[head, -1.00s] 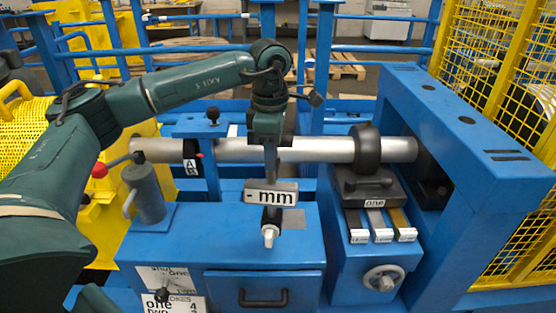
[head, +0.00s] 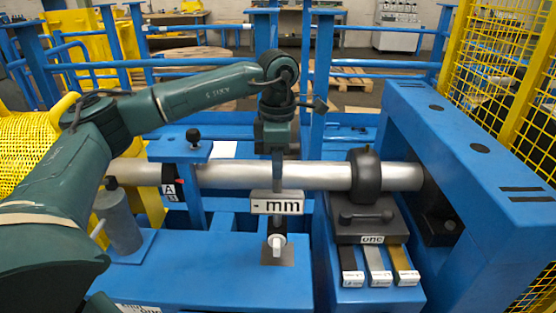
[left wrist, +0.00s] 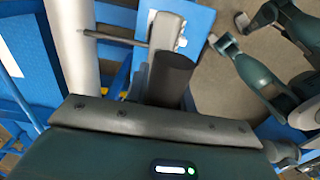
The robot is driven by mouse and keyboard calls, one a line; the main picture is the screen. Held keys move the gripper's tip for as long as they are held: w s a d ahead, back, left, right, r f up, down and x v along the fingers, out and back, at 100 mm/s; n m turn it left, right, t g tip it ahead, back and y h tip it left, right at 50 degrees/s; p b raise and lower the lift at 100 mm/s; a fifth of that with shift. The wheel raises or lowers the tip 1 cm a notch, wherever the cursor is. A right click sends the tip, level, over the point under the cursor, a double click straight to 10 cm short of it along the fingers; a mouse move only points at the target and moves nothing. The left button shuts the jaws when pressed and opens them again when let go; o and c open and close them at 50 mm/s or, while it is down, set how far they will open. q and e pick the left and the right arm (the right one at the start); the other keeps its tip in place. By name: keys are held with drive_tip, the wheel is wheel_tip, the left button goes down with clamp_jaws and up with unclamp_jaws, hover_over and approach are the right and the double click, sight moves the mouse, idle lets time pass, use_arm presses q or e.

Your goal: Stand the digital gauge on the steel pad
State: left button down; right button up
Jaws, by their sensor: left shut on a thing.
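The digital gauge (head: 277,203) is a grey box with a "- mm" face and a pale-tipped stem below it. My left gripper (head: 277,182) is shut on it from above and holds it upright. The steel pad (head: 270,258) is a grey square on top of the blue bench. In the head view the stem's tip overlaps the pad; I cannot tell whether it touches. The left wrist view looks down past my gripper, and which parts there belong to the gauge is unclear. My right gripper is not recognisable in either view.
A long steel shaft (head: 230,175) with a black collar (head: 365,178) runs behind the gauge. A dark handled block labelled "one" (head: 364,218) and several labelled strips stand right of it. A grey cylinder (head: 121,219) stands left. The blue bench top (head: 200,265) between is clear.

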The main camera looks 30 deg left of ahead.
sight(278, 192)
use_arm(q)
drive_tip(key=shift+f+b, duration=0.3)
drive_tip(key=shift+f, duration=0.2)
drive_tip(key=shift+f+b, duration=0.65)
drive_tip(key=shift+f, duration=0.2)
drive_tip(key=shift+f+b, duration=0.7)
drive_tip(key=shift+f, duration=0.6)
drive_tip(key=shift+b, duration=0.3)
use_arm(e)
drive_tip(key=shift+s+d+r+t, duration=0.1)
drive_tip(key=shift+s+d+t, duration=0.25)
drive_tip(key=shift+d+t, duration=0.45)
drive_tip(key=shift+a, duration=0.1)
